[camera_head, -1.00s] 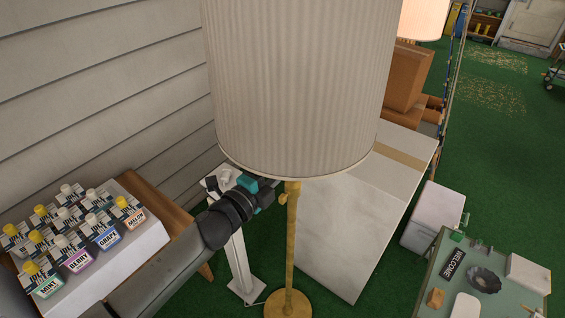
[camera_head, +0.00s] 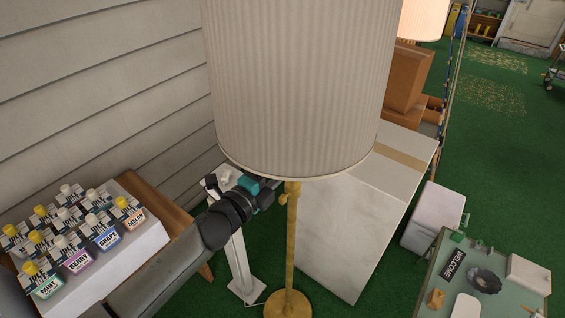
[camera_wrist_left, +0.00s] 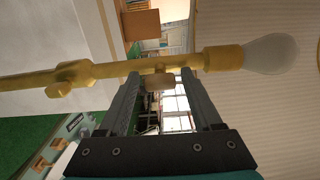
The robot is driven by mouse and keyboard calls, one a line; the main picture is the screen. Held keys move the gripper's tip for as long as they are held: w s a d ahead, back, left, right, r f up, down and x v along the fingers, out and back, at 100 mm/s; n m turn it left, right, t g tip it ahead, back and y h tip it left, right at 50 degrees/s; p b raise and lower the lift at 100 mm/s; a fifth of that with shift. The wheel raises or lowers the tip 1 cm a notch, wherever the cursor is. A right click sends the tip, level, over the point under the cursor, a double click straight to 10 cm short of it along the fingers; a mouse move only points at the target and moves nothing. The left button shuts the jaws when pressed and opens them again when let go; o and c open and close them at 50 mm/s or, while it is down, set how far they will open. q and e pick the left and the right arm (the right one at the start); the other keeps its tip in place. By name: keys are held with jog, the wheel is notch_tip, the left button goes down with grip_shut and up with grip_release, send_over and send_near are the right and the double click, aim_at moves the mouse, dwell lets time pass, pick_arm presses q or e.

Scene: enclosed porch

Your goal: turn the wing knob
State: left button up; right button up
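A floor lamp with a pleated cream shade (camera_head: 295,80) and a brass pole (camera_head: 291,245) stands in front of me. In the left wrist view the pole (camera_wrist_left: 110,70) runs sideways to a bulb (camera_wrist_left: 268,54). A small tan wing knob (camera_wrist_left: 160,81) sits on the pole below the bulb. My left gripper (camera_wrist_left: 160,78) is open, with its fingers on either side of this knob and a gap visible on each side. In the head view the shade hides this knob and the fingertips. A second knob (camera_wrist_left: 68,78) sits lower on the pole, clear of the fingers. My right gripper is out of view.
A white stand (camera_head: 238,255) and a large white box (camera_head: 345,240) are close to the pole. A green table (camera_head: 440,265) stands at right. Green floor (camera_head: 505,150) is open beyond.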

pick_arm(q)
jog(key=shift+o, duration=0.3)
jog(key=shift+s, duration=0.1)
jog(key=b+v, duration=0.2)
jog(key=v, duration=1.3)
jog(key=shift+a, duration=0.1)
